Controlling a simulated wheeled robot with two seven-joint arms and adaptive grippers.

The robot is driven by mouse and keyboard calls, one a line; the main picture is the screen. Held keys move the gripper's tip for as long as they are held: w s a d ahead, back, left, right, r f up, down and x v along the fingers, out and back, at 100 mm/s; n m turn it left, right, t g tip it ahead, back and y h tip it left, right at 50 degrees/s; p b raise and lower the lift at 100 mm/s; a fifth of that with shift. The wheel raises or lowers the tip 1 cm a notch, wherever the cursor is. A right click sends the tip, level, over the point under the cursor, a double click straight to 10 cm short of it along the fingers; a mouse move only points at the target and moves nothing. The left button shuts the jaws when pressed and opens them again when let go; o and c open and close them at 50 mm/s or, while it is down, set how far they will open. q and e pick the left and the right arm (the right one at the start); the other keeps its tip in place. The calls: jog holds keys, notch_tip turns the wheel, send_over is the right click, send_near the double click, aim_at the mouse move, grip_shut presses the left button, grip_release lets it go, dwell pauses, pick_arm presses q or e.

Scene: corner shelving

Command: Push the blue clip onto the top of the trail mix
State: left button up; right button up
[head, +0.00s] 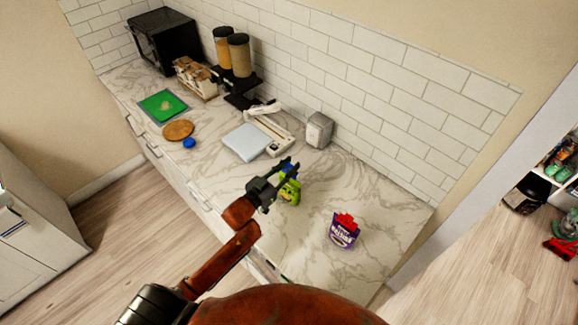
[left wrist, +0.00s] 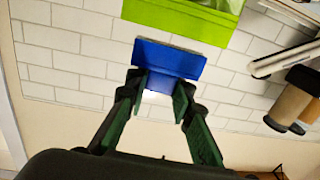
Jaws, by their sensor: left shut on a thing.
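My left gripper (head: 280,176) is shut on the blue clip (head: 287,169). The clip also shows between the fingertips in the left wrist view (left wrist: 168,59), a wide blue piece. In the left wrist view the bag's bright green edge (left wrist: 182,20) is right beside the clip's far edge. I cannot tell whether the clip touches or grips the bag. The gripper partly hides the bag in the head view. My right gripper is not in view.
A purple bag (head: 343,236) with a red clip (head: 346,220) stands to the right on the marble counter (head: 300,250). A scale-like appliance (head: 247,142) and a grey box (head: 319,130) stand behind. A blue lid (head: 189,143) and cutting boards lie left.

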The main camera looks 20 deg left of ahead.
pick_arm(q)
jog(key=shift+p, duration=0.65)
dwell(0.5)
jog(key=shift+f+b, duration=0.7)
jog(key=shift+f, duration=0.85)
jog(key=o, duration=0.9)
jog(key=v, duration=1.2)
